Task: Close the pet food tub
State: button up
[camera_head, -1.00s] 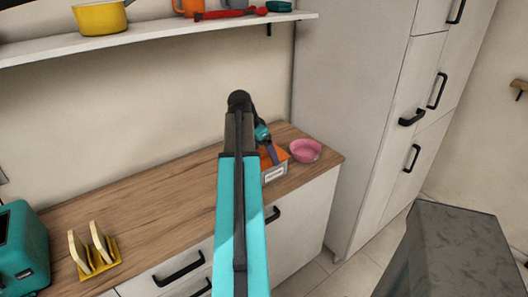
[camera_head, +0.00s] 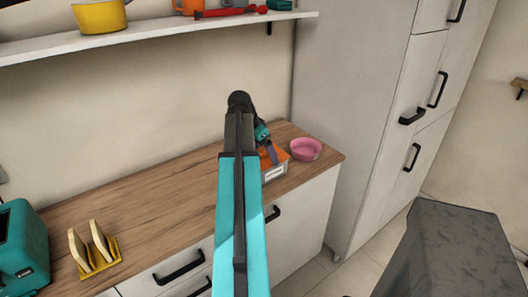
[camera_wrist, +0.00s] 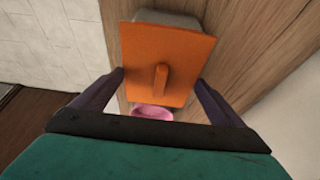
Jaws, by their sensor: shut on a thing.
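The pet food tub (camera_head: 275,173) is a pale container with a label on its front, standing on the wooden counter near its right end. Its orange lid (camera_wrist: 166,62), a flat plate with a raised grip bar, is at the top of the tub. In the wrist view a pale part of the tub (camera_wrist: 168,18) shows past the lid's far edge. In the head view my arm hides part of my gripper (camera_head: 270,150) and lid. I cannot tell if the lid is fully seated.
A pink bowl (camera_head: 305,149) stands just right of the tub; it also shows in the wrist view (camera_wrist: 152,113). A tall cabinet (camera_head: 350,100) is to the right. A toast rack (camera_head: 97,256) and teal toaster (camera_head: 22,245) are at left. A shelf (camera_head: 150,37) hangs above.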

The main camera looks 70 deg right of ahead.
dwell(0.6)
jog(key=o, duration=0.7)
jog(key=shift+o, duration=0.2)
jog(key=shift+r+p, duration=2.25)
jog(key=shift+r, duration=1.2)
jog(key=shift+c, duration=0.3)
grip_shut()
jog(key=shift+f+b, duration=0.9)
jog(key=shift+f, duration=1.15)
